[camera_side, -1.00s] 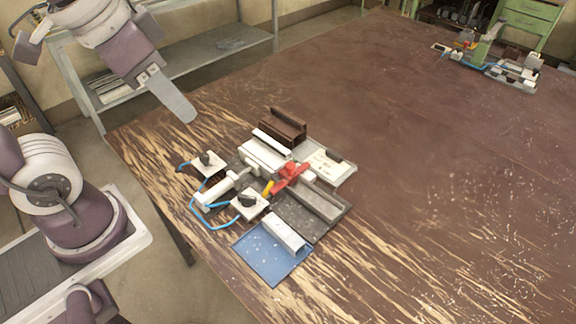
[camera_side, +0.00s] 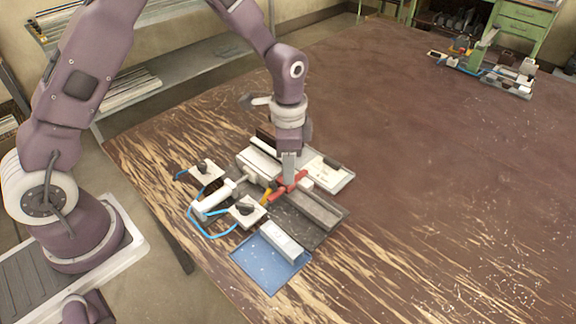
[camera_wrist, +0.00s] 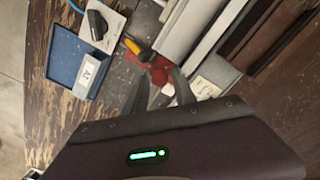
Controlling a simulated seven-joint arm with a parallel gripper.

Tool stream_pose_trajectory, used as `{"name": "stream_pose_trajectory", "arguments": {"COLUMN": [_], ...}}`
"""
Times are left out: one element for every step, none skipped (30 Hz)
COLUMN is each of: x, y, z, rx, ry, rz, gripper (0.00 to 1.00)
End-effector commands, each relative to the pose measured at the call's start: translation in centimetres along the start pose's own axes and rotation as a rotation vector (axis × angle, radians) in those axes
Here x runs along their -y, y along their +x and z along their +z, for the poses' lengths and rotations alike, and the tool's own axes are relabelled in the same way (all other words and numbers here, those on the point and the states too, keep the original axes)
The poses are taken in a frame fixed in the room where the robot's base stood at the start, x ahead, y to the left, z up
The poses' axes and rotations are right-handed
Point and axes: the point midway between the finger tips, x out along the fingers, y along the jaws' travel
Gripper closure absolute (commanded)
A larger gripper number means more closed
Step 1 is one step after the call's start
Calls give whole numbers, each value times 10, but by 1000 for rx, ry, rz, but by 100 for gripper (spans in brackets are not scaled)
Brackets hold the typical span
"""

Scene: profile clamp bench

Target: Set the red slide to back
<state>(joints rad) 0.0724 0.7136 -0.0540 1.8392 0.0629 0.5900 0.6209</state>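The red slide (camera_side: 281,191) sits on the clamp fixture (camera_side: 316,211) in the middle of the bench, with a yellow-tipped part (camera_side: 266,196) beside its front left end. In the side view my gripper (camera_side: 289,181) points down, with its tips at the red slide and hiding its middle. In the wrist view the gripper (camera_wrist: 160,79) has its two fingers apart, with the red slide (camera_wrist: 158,68) showing between and just beyond the tips. I cannot tell whether either finger touches it.
A blue tray (camera_side: 254,261) holding a light profile piece (camera_side: 281,241) lies in front. Two white plates with black knobs (camera_side: 206,171) (camera_side: 246,211) and blue hoses lie left. A white tray (camera_side: 336,181) and brown block stand behind.

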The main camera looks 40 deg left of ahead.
Motion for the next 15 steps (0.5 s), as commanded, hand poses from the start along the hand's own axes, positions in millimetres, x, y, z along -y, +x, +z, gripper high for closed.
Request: {"name": "stream_pose_trajectory", "arguments": {"x": [0,0,0,0,0,0,0,0,0,0,0,0,0,0,0], "y": [2,3,3,3,3,3,3,3,3,3,3,3,3,3,3], "z": [0,0,0,0,0,0,0,0,0,0,0,0,0,0,0], "rx": [1,1,1,1,1,1,1,1,1,1,1,1,1,0,0], "ry": [0,0,-1,-1,-1,-1,-1,-1,-1,-1,-1,-1,-1,-1,-1], "rz": [1,1,0,0,0,0,0,0,0,0,0,0,0,0,0], "gripper": [68,68,68,68,68,68,68,70,78,84,89,97,100,100,100]}}
